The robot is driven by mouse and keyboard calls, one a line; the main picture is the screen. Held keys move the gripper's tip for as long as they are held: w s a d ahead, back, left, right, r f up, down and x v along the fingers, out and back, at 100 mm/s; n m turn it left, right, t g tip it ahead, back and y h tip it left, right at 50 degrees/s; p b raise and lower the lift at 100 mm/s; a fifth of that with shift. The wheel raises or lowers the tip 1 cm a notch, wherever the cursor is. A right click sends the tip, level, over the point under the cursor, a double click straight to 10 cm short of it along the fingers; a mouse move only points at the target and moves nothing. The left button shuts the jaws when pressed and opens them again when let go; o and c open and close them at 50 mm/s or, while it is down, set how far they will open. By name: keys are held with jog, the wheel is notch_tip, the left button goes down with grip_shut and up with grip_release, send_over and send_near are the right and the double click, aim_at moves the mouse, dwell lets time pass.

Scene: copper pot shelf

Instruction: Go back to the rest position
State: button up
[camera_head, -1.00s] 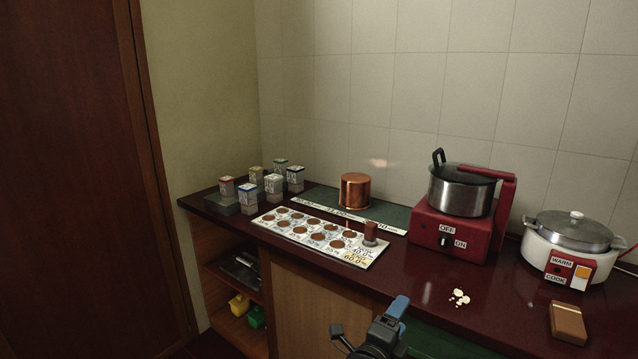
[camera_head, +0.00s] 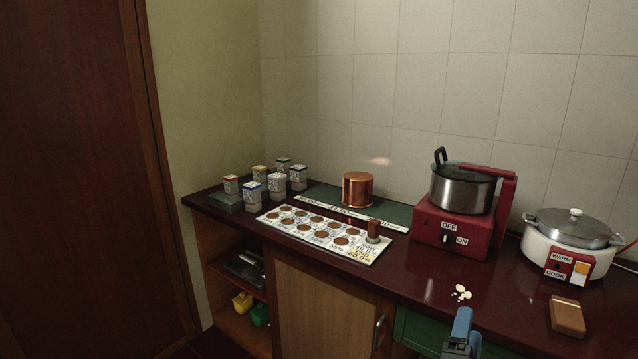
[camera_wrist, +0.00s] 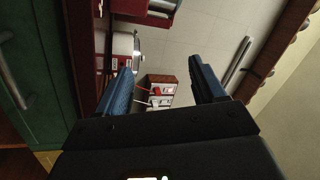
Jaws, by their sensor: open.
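My gripper (camera_wrist: 162,85) shows in the wrist view with its two blue fingers wide apart and nothing between them. In the head view only part of my gripper (camera_head: 462,330) shows at the bottom edge, in front of the counter and below the white crumbs. The copper pot (camera_head: 357,190) stands upright on the dark green mat at the back of the counter, well away from my gripper.
A red stove (camera_head: 428,222) with a lidded pot (camera_head: 463,192), a white cooker (camera_head: 548,250) and a brown block (camera_head: 567,317) stand on the counter's right. A sheet with round brown spots (camera_head: 270,221) and several small canisters (camera_head: 298,179) are on the left. White crumbs (camera_head: 461,292) lie in front.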

jog(key=s+d+n+t+y, duration=0.15)
jog(key=s+n+y, duration=0.25)
jog(key=s+n, duration=0.6)
jog(key=s+d+n+t+y, duration=0.1)
jog(key=s+d+n+y, duration=0.3)
jog(key=s, duration=1)
jog(key=s+a+r+n+g+y, duration=0.1)
jog(key=s+a, duration=0.3)
jog(key=s, duration=0.4)
jog(key=s+a+r+n+g+y, duration=0.1)
jog(key=s+a+r, duration=0.3)
jog(key=s, duration=0.5)
jog(key=s+a+r+n+g, duration=0.3)
jog(key=s+a, duration=0.2)
jog(key=s, duration=0.4)
jog(key=shift+a+r+y, duration=0.2)
jog(key=shift+y, duration=0.2)
